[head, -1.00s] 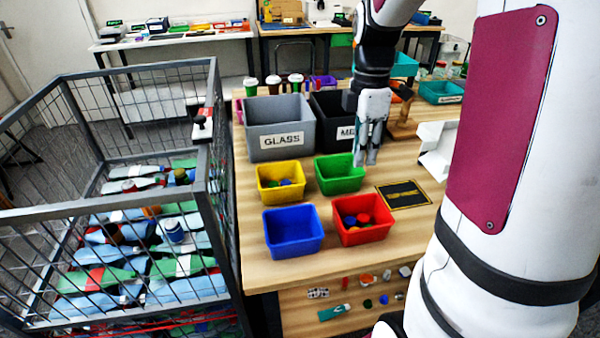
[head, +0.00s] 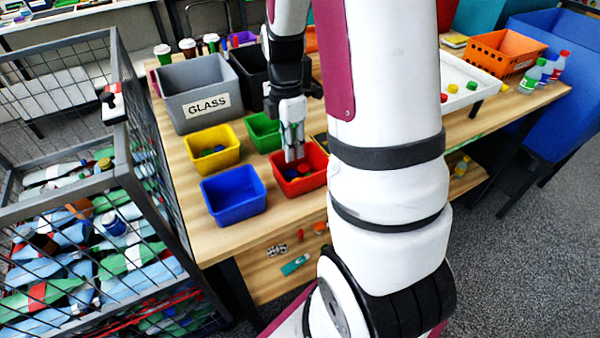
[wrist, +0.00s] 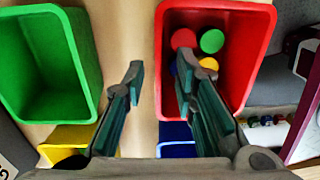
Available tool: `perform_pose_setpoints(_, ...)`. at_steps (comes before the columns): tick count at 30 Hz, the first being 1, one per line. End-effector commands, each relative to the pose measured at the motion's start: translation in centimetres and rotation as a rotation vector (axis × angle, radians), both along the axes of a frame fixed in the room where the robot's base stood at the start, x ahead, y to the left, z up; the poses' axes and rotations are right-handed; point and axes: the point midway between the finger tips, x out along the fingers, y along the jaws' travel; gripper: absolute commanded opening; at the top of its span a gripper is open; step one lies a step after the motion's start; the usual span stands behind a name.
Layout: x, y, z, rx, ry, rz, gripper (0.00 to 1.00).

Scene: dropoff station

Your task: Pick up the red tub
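The red tub (head: 305,185) stands on the wooden table, with several coloured caps inside. In the wrist view the red tub (wrist: 243,50) is at the upper right, with red, green, yellow and blue caps showing. My gripper (head: 291,153) points down at the tub, partly covering its rear left side. In the wrist view my gripper (wrist: 159,72) is open and empty. One finger appears over the tub's inside and the other outside its left wall, so the wall lies between them. I cannot tell how far the fingertips are above the rim.
A green tub (head: 262,133), a yellow tub (head: 222,160) and a blue tub (head: 235,203) stand close by. A grey GLASS bin (head: 200,105) and a black bin (head: 247,75) are behind. A wire cage of bottles (head: 90,200) is at the left.

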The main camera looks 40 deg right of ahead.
Motion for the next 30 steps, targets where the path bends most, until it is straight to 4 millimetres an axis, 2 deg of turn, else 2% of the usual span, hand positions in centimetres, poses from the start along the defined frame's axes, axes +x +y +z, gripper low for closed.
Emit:
perform_pose_setpoints(4,-0.1,0.0,-1.6,0.001,0.002,0.0,0.26)
perform_pose_setpoints(12,-0.1,0.0,-1.8,0.0,0.0,0.0,0.26)
perform_pose_setpoints(16,-0.1,0.0,-1.8,0.0,0.0,0.0,0.0)
perform_pose_setpoints(30,-0.1,0.0,-1.7,0.0,-0.001,0.0,0.0)
